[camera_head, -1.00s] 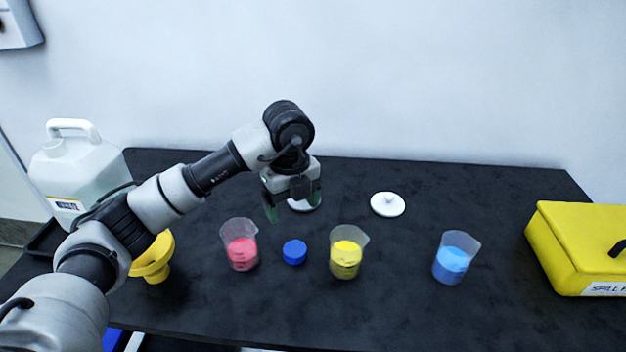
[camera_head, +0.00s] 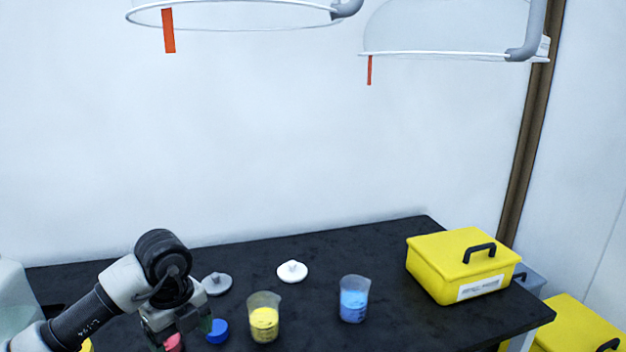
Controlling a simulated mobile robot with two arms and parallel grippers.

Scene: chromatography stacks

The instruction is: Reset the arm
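My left arm comes in from the lower left over the black table. Its gripper (camera_head: 181,336) points down near the front left, with its fingers apart and nothing seen between them but the pink contents of a beaker (camera_head: 173,343) behind. The pink beaker is mostly hidden by the gripper. A blue cap (camera_head: 217,332) lies just right of the gripper. My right gripper is not in view.
On the black table (camera_head: 375,246) stand a beaker of yellow (camera_head: 264,318) and a beaker of blue (camera_head: 354,300). A white lid (camera_head: 292,271) and a grey lid (camera_head: 217,284) lie behind. A yellow box (camera_head: 462,265) stands at the right end. Clear-domed hoods (camera_head: 450,35) hang above.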

